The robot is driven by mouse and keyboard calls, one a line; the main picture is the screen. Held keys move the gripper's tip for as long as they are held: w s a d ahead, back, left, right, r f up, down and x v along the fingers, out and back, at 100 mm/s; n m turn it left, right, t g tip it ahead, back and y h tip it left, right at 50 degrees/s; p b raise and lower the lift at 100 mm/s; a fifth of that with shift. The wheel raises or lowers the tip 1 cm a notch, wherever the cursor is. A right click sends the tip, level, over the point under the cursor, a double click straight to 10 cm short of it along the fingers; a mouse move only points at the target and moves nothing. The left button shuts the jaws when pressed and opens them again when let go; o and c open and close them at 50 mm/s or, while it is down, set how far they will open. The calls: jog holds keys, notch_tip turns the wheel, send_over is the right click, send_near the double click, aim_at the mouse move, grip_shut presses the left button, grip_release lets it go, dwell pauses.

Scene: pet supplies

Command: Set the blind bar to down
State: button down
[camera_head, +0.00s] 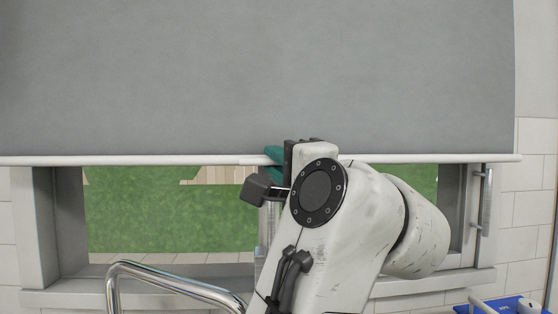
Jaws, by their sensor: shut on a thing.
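The grey blind (250,80) covers the upper part of the window, and its white bar (140,160) runs level along its lower edge, across the upper part of the window opening. My gripper (274,154) is at the middle of the bar, with a teal part showing beside it at bar height. It is shut on the blind bar. My wrist and arm hide the fingertips and the stretch of bar just right of the middle.
Below the bar the window opening (150,215) shows green grass outside. A curved chrome rail (165,277) stands in front at the lower left. A vertical handle (482,202) is at the right. A blue item (500,306) is at the lower right corner.

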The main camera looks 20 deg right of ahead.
jog(key=shift+w+d+f, duration=0.1)
jog(key=shift+w+f, duration=0.05)
jog(key=shift+f, duration=0.25)
jog(key=c, duration=1.2)
grip_release()
jog(key=shift+o, duration=0.2)
jog(key=shift+r, duration=0.1)
jog(key=shift+s, duration=0.35)
jog(key=a+b+v, duration=0.1)
jog(key=b+v, duration=0.1)
jog(key=v, duration=0.8)
jog(key=shift+d, duration=0.5)
jog(key=shift+s, duration=0.1)
